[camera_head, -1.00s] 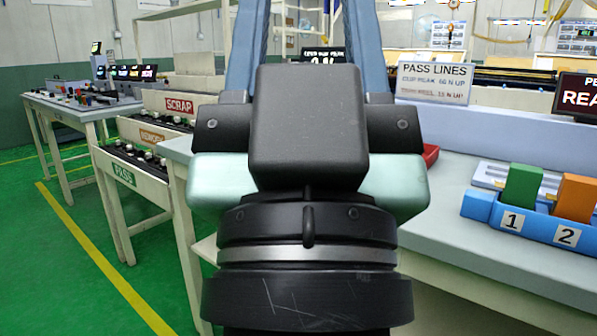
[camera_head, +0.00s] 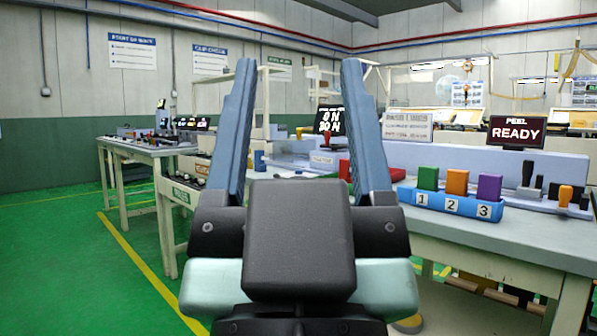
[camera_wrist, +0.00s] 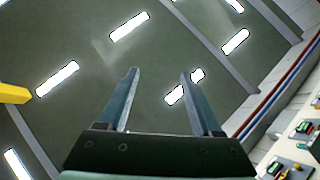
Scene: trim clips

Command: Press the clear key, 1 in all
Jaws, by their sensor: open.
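My gripper (camera_head: 298,66) is raised upright in the middle of the head view, its two blue-grey fingers wide apart with nothing between them. In the wrist view my gripper (camera_wrist: 160,73) is also open and empty, pointing toward the ceiling. I cannot make out a clear key in either view. A black display (camera_head: 330,119) with "0 N" and "80 N" stands behind the fingers, partly covered by the right one. A black display reading READY (camera_head: 516,132) stands on the right bench. My gripper touches none of these.
A blue rack (camera_head: 450,207) numbered 1 to 3 holds green, orange and purple blocks on the right bench (camera_head: 540,248). Stamp-like handled tools (camera_head: 565,195) stand beside it. A table with screens (camera_head: 140,148) is at the far left. Green floor (camera_head: 60,260) is open at left.

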